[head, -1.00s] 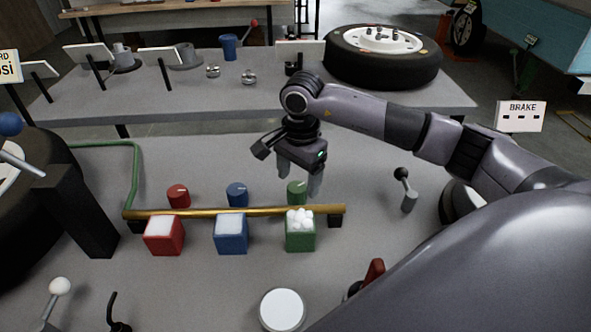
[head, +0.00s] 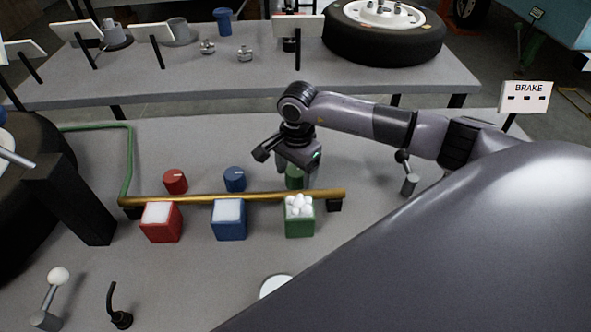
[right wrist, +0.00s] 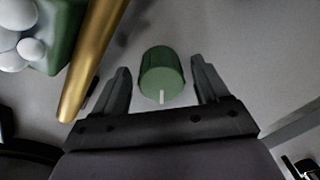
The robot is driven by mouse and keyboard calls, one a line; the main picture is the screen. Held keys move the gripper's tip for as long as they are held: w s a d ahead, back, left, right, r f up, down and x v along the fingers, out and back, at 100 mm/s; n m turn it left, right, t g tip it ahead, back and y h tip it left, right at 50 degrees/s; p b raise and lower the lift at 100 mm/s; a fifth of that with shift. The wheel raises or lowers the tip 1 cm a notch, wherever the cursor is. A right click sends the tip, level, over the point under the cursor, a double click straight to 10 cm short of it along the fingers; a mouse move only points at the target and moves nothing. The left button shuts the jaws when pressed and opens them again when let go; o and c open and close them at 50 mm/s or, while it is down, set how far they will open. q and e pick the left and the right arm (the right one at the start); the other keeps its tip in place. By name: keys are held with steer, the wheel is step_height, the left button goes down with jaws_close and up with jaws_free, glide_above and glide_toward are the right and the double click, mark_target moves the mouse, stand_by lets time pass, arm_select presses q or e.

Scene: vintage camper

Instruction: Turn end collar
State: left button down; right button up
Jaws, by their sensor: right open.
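The green knob (head: 294,179), the end one of a row of three, stands on the grey bench behind the brass rod (head: 235,197). In the right wrist view the green knob (right wrist: 161,72) shows a pale index line pointing toward the gripper's palm. My right gripper (head: 297,178) is over it; in the right wrist view the open gripper (right wrist: 159,66) has one finger on each side of the knob, with visible gaps. The red knob (head: 175,181) and blue knob (head: 234,179) stand to the left. My left gripper is not in view.
In front of the rod stand a red box (head: 161,223), a blue box (head: 229,220) and a green box (head: 299,226) holding white balls. A small lever (head: 408,180) stands right of the gripper. My right arm covers the lower right.

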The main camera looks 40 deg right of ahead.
steer(key=c, duration=1)
steer(key=shift+c, duration=0.2)
steer(key=m+b, duration=0.1)
steer(key=m, duration=0.1)
steer(key=shift+f+m, duration=0.1)
steer(key=shift+m, duration=0.3)
steer(key=shift+m+b, duration=0.65)
steer(key=shift+m, duration=1.45)
steer(key=o, duration=1)
